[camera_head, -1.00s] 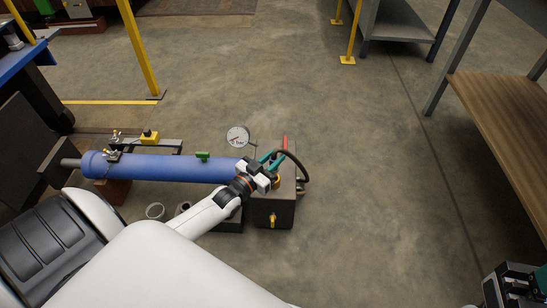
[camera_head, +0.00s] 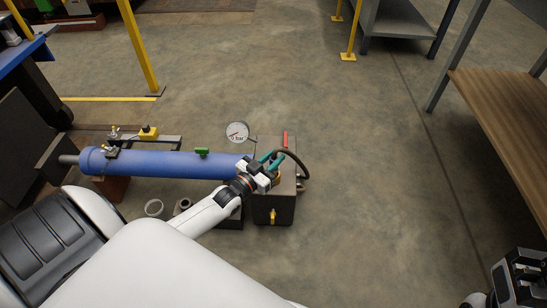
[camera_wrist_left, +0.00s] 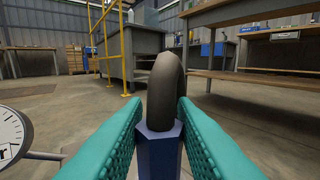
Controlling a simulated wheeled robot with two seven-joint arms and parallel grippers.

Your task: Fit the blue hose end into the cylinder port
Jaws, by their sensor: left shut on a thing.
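The blue cylinder (camera_head: 165,164) lies level on the left in the head view, with a green part (camera_head: 201,152) on top. My left gripper (camera_head: 272,161) is at the cylinder's right end, above the dark box. In the left wrist view its teal fingers (camera_wrist_left: 160,135) are shut on the blue hose end (camera_wrist_left: 160,153), a blue hex fitting with the black hose (camera_wrist_left: 166,90) arching up from it. In the head view the black hose (camera_head: 298,163) curves right and down to the box. The port and the fitting's lower end are hidden. My right gripper (camera_head: 522,276) is at the lower right corner; its jaw gap is unclear.
The dark box (camera_head: 274,210) has a red handle (camera_head: 285,139) and a yellow tap (camera_head: 272,216). A dial gauge (camera_head: 238,132) stands behind the cylinder's right end. Grey rings (camera_head: 154,208) lie in front. A wooden-topped bench (camera_head: 510,120) is at right; the middle floor is clear.

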